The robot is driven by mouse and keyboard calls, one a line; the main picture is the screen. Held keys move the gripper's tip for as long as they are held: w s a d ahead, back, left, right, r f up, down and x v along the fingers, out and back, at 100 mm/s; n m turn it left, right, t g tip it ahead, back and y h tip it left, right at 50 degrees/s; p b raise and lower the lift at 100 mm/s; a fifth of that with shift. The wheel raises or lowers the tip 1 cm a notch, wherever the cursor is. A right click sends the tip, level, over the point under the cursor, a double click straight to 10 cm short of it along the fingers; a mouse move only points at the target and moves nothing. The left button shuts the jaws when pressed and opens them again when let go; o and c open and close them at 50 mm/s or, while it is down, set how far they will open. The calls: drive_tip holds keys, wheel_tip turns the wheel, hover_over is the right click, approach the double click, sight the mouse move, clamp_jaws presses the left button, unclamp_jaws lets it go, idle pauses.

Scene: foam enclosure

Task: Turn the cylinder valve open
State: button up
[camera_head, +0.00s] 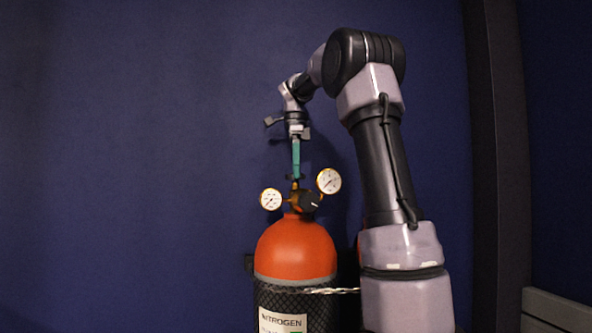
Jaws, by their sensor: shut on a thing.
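An orange-topped gas cylinder (296,250) stands upright against the blue wall, with a "NITROGEN" label on its dark, net-covered body. The cylinder valve (295,187) sits at its top centre, a small brass stem with a dark part at its upper end. My gripper (296,174) points straight down from above, in line with the valve. The slim teal part below my wrist reaches down to the top of the valve, and my gripper is shut there. The exact contact is too small to see clearly.
Two round white gauges, left (271,199) and right (329,181), flank the valve close to my gripper, with a dark regulator body (307,201) between them. A pale twisted chain or rope (331,291) crosses the cylinder. The space left of the cylinder is clear.

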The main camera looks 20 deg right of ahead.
drive_tip(key=shift+n, duration=0.4)
drive_tip(key=n, duration=0.4)
drive_tip(key=shift+n, duration=0.4)
drive_tip(key=n, duration=1.4)
drive_tip(key=shift+n, duration=0.3)
drive_tip(key=o, duration=1.4)
